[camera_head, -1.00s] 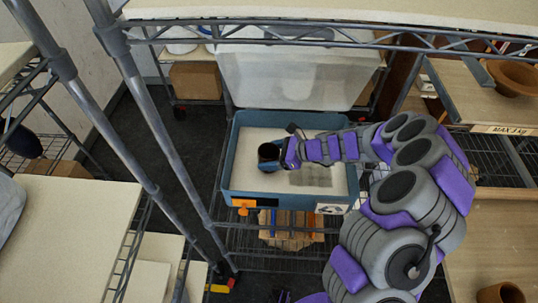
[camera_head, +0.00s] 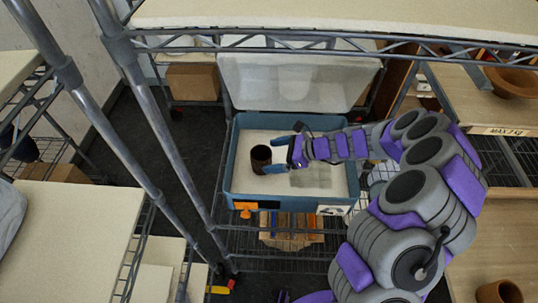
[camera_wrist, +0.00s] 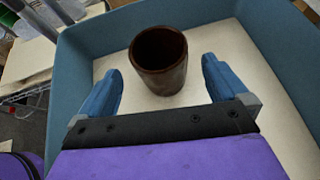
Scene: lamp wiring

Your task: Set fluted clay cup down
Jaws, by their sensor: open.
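The brown clay cup (camera_head: 261,156) stands upright on the pale floor of the blue bin (camera_head: 228,165), toward its left side. It also shows in the wrist view (camera_wrist: 160,62), just beyond and between the blue fingertips. Fluting on its wall is too small to make out. My gripper (camera_head: 276,154) is open, with its two blue fingers (camera_wrist: 160,85) apart. In the wrist view there is a gap between each finger and the cup. The gripper holds nothing and is right of the cup in the head view.
A clear lid (camera_head: 297,82) stands raised behind the bin. Metal shelf posts (camera_head: 150,100) rise at left, and a shelf edge (camera_head: 330,42) crosses above. A grey patch (camera_head: 310,177) lies on the bin floor. Shelves at right hold a clay bowl (camera_head: 513,80) and another cup (camera_head: 500,293).

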